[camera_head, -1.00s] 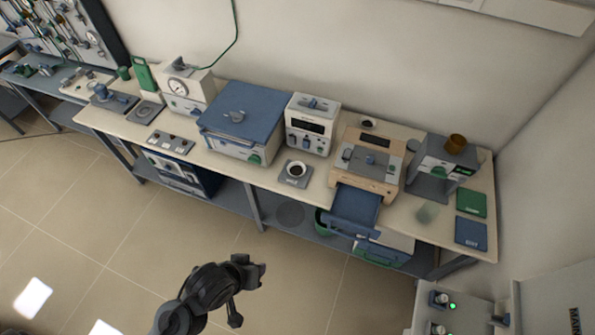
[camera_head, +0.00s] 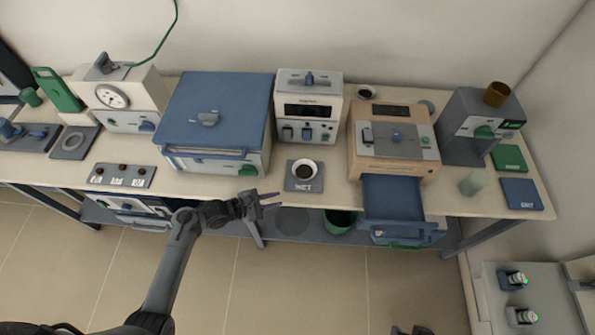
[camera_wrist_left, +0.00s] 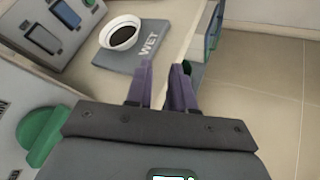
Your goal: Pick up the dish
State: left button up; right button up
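A small white dish (camera_head: 305,171) with dark contents sits on the grey pad marked WET (camera_head: 303,187) near the bench's front edge. In the left wrist view the dish (camera_wrist_left: 120,33) shows at the upper left, beyond the fingertips, on the pad (camera_wrist_left: 128,58). My left gripper (camera_head: 272,200) is open and empty, in front and to the left of the pad, apart from the dish. Its two purple fingers (camera_wrist_left: 164,82) have a gap between them. A dark piece at the bottom edge of the head view looks like part of my right gripper (camera_head: 411,330); its fingers cannot be made out.
A second small dish (camera_head: 366,93) stands at the back. A wooden-coloured device (camera_head: 393,166) has a blue drawer or tray (camera_head: 392,198) jutting out front, right of the pad. A blue-topped furnace (camera_head: 214,110) and a white device (camera_head: 308,105) stand behind. A green bin (camera_head: 340,221) is below.

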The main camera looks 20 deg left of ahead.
aim_at(312, 176)
pick_arm(q)
jog(key=shift+w+a+f+t+b, duration=0.1)
jog(key=shift+w+a+t+b, duration=0.15)
jog(key=shift+w, duration=0.4)
jog(key=shift+w+a+f+t+b, duration=0.15)
jog(key=shift+w+b, duration=0.15)
jog(key=shift+w, duration=0.3)
jog(key=w, duration=0.1)
jog(key=w+d+b, duration=0.1)
jog(key=shift+w+d+r, duration=0.25)
jog(key=shift+w+r, duration=0.05)
jog(key=shift+r, duration=0.1)
jog(key=b+x, duration=0.1)
jog(key=x, duration=0.3)
jog(key=shift+w+a+r, duration=0.1)
jog(key=shift+w+a, duration=0.05)
jog(key=shift+w+d+f+b, duration=0.25)
jog(key=shift+w+d+b, duration=0.05)
jog(key=shift+w+b, duration=0.15)
jog(key=shift+b+x, duration=0.75)
jog(key=shift+x, duration=1.5)
jog(key=shift+w+r, duration=0.15)
pick_arm(e)
notch_tip(312, 176, down, 7)
jog(key=d, duration=0.1)
jog(key=shift+s, duration=0.1)
pick_arm(q)
grip_shut()
pick_arm(e)
jog(key=shift+d, duration=0.15)
